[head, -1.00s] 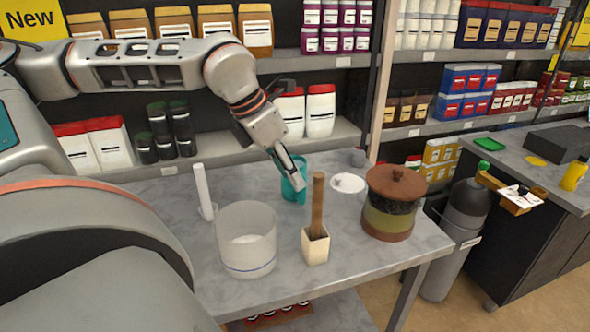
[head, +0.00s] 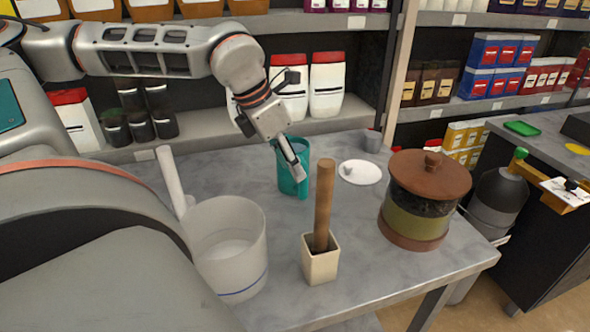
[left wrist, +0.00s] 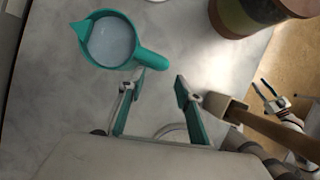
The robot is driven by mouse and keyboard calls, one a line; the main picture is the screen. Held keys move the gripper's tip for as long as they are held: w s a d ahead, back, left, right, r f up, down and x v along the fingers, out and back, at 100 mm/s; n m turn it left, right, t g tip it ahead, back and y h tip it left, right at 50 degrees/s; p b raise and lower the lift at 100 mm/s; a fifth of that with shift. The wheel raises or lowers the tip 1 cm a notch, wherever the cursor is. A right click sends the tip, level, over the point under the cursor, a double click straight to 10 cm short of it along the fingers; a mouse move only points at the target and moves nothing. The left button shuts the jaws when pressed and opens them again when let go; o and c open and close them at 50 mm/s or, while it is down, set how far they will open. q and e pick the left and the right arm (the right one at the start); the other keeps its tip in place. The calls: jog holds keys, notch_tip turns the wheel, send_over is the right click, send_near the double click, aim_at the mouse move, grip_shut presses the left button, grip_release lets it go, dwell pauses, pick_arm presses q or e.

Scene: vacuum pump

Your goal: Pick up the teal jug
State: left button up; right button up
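The teal jug (head: 290,178) stands upright on the grey table. In the left wrist view, the teal jug (left wrist: 112,42) is seen from above, with its spout at upper left and its handle pointing down toward my fingers. My left gripper (head: 302,172) is in front of the jug and partly covers it. In the left wrist view, the left gripper (left wrist: 160,88) is open and empty, its fingertips just short of the handle. My right gripper (left wrist: 264,90) shows small at the right of the left wrist view, with its two fingers apart and nothing visible between them.
A cream square holder with a wooden handle (head: 322,262) stands close in front of the jug. A clear tub (head: 235,262) stands at left, a brown-lidded pot (head: 430,175) at right. A white lid (head: 360,173) lies beside the jug. Stocked shelves are behind.

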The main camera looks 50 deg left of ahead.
aim_at(301, 196)
pick_arm(q)
jog(key=shift+b+x, duration=0.85)
jog(key=shift+x, duration=2.65)
jog(key=shift+c, duration=0.3)
grip_shut()
